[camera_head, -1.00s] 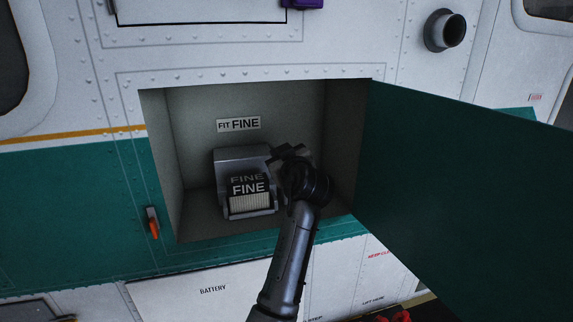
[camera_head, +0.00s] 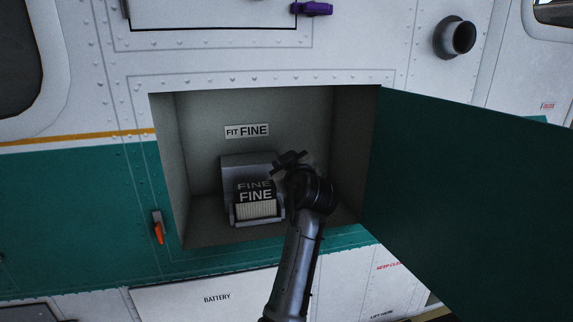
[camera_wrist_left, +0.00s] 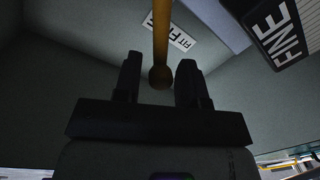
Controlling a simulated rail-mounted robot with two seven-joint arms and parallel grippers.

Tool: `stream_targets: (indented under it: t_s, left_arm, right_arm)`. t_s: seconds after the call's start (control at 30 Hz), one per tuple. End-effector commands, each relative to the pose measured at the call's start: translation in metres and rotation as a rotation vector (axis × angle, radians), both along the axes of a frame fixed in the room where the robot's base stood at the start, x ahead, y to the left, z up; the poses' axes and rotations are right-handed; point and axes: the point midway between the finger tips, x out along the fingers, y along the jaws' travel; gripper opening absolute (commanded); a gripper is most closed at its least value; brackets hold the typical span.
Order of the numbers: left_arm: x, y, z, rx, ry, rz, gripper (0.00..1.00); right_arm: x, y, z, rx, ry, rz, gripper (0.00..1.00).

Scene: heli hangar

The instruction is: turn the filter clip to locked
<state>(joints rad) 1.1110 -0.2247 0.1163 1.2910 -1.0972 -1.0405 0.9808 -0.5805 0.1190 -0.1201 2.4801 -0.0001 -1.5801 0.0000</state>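The filter (camera_head: 255,196), black with "FINE" lettering and a pale pleated front, sits in a grey housing (camera_head: 238,168) inside the open bay. Part of it shows at the upper right of the left wrist view (camera_wrist_left: 283,32). A yellow-orange rod with a rounded end (camera_wrist_left: 161,40), apparently the clip's lever, reaches between my left gripper's fingers in that view. My left gripper (camera_head: 290,160) is at the housing's right side. Its fingers (camera_wrist_left: 159,82) are apart, with gaps on both sides of the rod. The gripper and wrist hide the clip in the head view. My right gripper is out of view.
A "FIT FINE" label (camera_head: 247,131) is on the bay's back wall. The green door (camera_head: 460,190) stands open at the right. An orange latch (camera_head: 158,228) is left of the opening. Free room remains in the bay's left part.

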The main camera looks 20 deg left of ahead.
Motion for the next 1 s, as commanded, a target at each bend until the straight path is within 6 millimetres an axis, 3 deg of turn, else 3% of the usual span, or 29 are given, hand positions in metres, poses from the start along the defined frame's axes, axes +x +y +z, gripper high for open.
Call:
stream_targets:
  t_s: [0.1, 0.47, 1.0]
  left_arm:
    - [0.0, 0.0, 0.0, 0.001, 0.001, 0.0, 0.48]
    - [-0.006, -0.007, -0.001, 0.001, 0.0, -0.002, 0.48]
    - [-0.078, -0.072, 0.003, -0.002, -0.001, -0.003, 0.48]
  right_arm:
    - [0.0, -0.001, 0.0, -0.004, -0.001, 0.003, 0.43]
    - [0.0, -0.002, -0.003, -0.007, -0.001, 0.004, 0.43]
    - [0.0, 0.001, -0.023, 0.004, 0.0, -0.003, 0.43]
